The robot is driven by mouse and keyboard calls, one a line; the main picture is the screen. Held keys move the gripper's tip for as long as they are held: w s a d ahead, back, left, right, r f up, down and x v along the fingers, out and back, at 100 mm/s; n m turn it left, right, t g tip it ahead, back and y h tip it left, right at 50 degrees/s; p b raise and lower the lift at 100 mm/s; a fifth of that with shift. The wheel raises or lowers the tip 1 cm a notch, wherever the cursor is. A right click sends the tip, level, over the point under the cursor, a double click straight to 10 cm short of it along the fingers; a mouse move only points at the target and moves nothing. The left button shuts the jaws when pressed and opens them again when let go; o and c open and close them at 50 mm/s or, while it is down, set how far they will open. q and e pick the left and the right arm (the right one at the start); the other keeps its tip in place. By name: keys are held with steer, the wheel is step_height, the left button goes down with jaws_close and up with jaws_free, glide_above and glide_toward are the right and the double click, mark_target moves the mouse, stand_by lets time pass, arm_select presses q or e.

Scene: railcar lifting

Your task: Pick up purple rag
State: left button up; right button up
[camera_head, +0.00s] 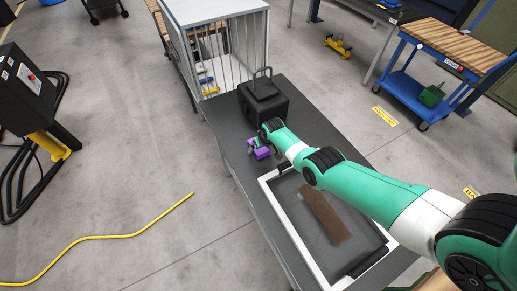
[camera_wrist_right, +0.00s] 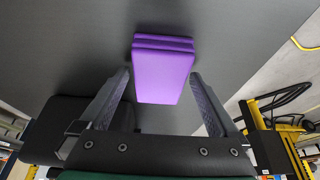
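The purple rag (camera_head: 262,153) is folded into a thick block and lies on the dark table top, near the table's left edge. It also shows in the right wrist view (camera_wrist_right: 164,68), upper centre. My right gripper (camera_head: 256,144) is at the rag. In the right wrist view its two fingers (camera_wrist_right: 160,76) are apart, one on each side of the rag's near part. Whether either finger touches the rag cannot be told. My left gripper is not in view.
A black box with a handle (camera_head: 263,98) stands on the table behind the rag. A white-framed tray (camera_head: 279,222) with a brown piece lies in front. A white barred cage (camera_head: 215,50) stands beyond. A yellow hose (camera_head: 110,237) lies on the floor.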

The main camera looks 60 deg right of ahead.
steer(key=c, duration=1)
steer(key=shift+c, duration=0.2)
steer(key=shift+r, duration=0.1)
steer(key=shift+r+p, duration=0.35)
steer(key=shift+p, duration=0.05)
steer(key=p+v, duration=0.3)
steer(key=p, duration=0.1)
steer(key=shift+w+d+r, duration=0.1)
steer(key=shift+w+r, duration=0.15)
steer(key=shift+r, duration=0.25)
steer(key=s+a+r+p, duration=0.8)
steer(key=a+p, duration=0.2)
steer(key=p, duration=0.7)
steer(key=shift+s+r, duration=0.15)
steer(key=shift+s, duration=0.25)
steer(key=shift+a, duration=0.1)
